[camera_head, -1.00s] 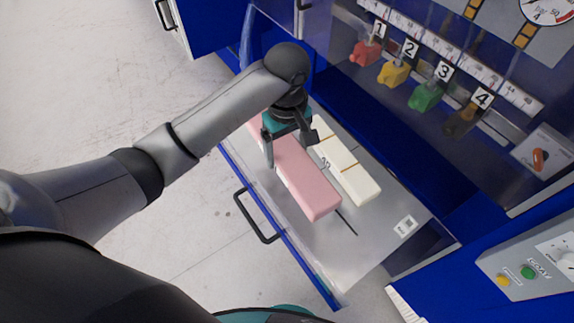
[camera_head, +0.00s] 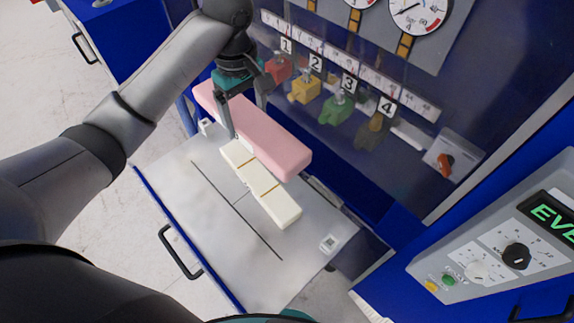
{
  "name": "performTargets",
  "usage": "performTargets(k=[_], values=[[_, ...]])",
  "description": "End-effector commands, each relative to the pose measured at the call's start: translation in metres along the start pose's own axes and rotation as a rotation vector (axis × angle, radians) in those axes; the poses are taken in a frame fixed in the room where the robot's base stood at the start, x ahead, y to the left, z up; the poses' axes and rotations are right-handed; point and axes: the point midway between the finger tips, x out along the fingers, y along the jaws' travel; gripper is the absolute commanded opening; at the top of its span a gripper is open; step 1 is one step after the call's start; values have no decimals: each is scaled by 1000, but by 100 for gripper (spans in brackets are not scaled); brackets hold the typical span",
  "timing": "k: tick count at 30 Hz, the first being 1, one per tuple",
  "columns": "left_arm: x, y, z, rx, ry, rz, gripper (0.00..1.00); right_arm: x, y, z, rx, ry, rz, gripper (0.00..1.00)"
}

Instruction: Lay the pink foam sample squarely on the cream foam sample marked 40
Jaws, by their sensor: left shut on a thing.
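The pink foam sample (camera_head: 270,143) is a long block in the head view. My left gripper (camera_head: 246,121) is shut on it, one finger on each long side, nearer its left end. The pink block appears raised, along the far side of the cream foam sample (camera_head: 264,188), roughly parallel to it but reaching further left. The cream sample lies on the metal tray with thin brown lines across it; its number is not readable now. The pink block may hide part of its far edge.
The metal tray (camera_head: 205,200) has bare room on its near side, with a dark slot along it. Behind stands the blue machine with red, yellow, green and brown numbered clamps (camera_head: 337,108). A control panel (camera_head: 490,258) is at right.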

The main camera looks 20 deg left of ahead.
Motion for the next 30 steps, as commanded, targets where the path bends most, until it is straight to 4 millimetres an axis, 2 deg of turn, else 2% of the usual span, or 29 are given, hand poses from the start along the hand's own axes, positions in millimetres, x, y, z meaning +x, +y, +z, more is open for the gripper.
performTargets(k=[2,5,13,18,21,30], values=[[-1,-2,-4,-10,1,0,34,0,-3,0,1,0,-4,50],[11,-2,-5,-14,-3,-2,34,3,-8,0,4,1,-11,50],[79,-3,-4,-14,-2,-5,34,8,-25,5,6,-6,-32,50],[123,-3,-4,-13,-1,-3,34,12,-25,6,4,-7,-32,50],[141,-3,-4,-13,0,-2,34,13,-23,7,3,-8,-30,50],[173,-3,-4,-12,0,-2,34,17,-18,6,3,-6,-22,50]])
